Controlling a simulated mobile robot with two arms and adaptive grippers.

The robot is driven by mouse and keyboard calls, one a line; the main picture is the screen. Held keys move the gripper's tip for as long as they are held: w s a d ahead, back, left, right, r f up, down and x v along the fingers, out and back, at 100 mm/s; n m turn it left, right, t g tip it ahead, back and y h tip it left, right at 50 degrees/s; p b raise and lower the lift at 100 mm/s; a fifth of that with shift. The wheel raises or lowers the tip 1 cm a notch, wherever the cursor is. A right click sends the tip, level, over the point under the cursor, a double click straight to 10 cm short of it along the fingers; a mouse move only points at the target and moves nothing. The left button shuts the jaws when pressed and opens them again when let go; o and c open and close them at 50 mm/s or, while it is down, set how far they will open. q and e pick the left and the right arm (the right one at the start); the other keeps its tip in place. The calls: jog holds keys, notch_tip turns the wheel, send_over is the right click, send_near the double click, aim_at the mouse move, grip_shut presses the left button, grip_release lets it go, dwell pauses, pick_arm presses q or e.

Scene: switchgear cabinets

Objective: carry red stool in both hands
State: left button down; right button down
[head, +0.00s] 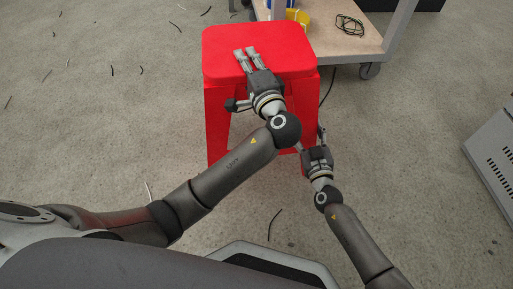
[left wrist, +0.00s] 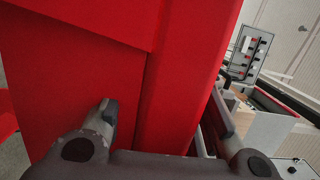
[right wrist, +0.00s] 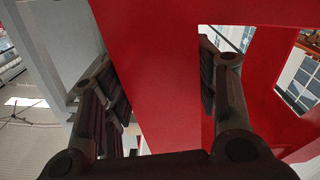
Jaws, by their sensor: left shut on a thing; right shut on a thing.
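The red stool (head: 297,58) stands upright in front of me in the head view, with its flat top and legs showing. My left gripper (head: 242,80) is shut on the stool at its near side, with two fingers over the top. In the left wrist view, the red stool (left wrist: 190,70) fills the space between its fingers. My right gripper (head: 312,148) is shut on the stool lower down, at the right near leg. In the right wrist view, a red stool part (right wrist: 160,80) runs between its fingers. My arms hide part of the stool's front.
A wheeled cart (head: 345,47) stands just behind and right of the stool, with a yellow item (head: 298,17) and a coil of wire (head: 349,24) on it. A grey cabinet (head: 492,150) is at the right edge. Open floor (head: 110,110) with small scraps lies left.

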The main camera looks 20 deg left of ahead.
pick_arm(q)
jog(key=shift+d+f, duration=0.25)
pick_arm(e)
jog(key=shift+a+f, duration=0.2)
jog(key=shift+a, duration=0.1)
pick_arm(q)
jog(key=c, duration=1.4)
grip_release()
jog(key=shift+r, duration=0.1)
pick_arm(e)
jog(key=c, duration=0.8)
grip_release()
jog(key=shift+s, duration=0.1)
pick_arm(q)
jog(key=shift+o, duration=1.2)
jog(key=shift+a, duration=0.1)
pick_arm(e)
jog(key=shift+o, duration=1.3)
jog(key=shift+d+r, duration=0.1)
pick_arm(q)
jog(key=shift+a, duration=0.1)
pick_arm(e)
jog(key=shift+d, duration=0.1)
jog(key=shift+d, duration=0.1)
pick_arm(q)
jog(key=v, duration=1.2)
pick_arm(e)
jog(key=v, duration=1.2)
